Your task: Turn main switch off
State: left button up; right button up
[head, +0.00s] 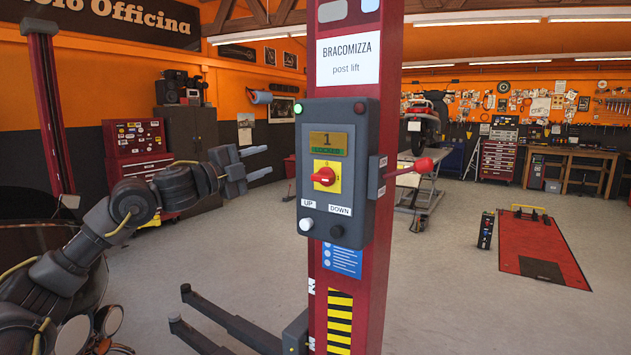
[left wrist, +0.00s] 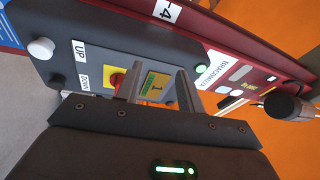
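The main switch (head: 325,176) is a red rotary knob on a yellow plate, on the front of the dark control box (head: 361,215) on the red lift post. Its handle lies roughly level. A display (head: 328,144) above it reads 1 with a small green line beneath. My left gripper (head: 264,161) is open and empty, left of the box and apart from it. In the left wrist view, its two fingers (left wrist: 156,78) show in front of the display, and the left finger partly hides the yellow plate and red knob (left wrist: 115,79). My right gripper is in neither view.
A green lamp (head: 298,108) is lit at the box's upper left. A white UP button (head: 306,225) and black DOWN button (head: 337,231) sit below the switch. A red-handled lever (head: 415,168) sticks out at the box's right. Lift arms (head: 225,322) lie low at left.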

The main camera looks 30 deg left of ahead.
pick_arm(q)
jog(key=s+d+m+g+h, duration=0.1)
jog(key=s+d+m, duration=0.1)
jog(key=s+d, duration=0.15)
jog(key=m+g+h+p, duration=0.1)
jog(key=g, duration=0.1)
send_near(317, 179)
jog(key=p+x, duration=0.3)
jog(key=x, duration=0.4)
jog(key=shift+w+d+r, duration=0.1)
jog(key=shift+w+d, duration=0.1)
jog(key=shift+w, duration=0.1)
jog(key=shift+w+d+p, duration=0.25)
jog(key=shift+w+p, duration=0.25)
jog(key=shift+w, duration=0.1)
jog(key=shift+w+d, duration=0.15)
jog(key=shift+w, duration=0.1)
grip_shut()
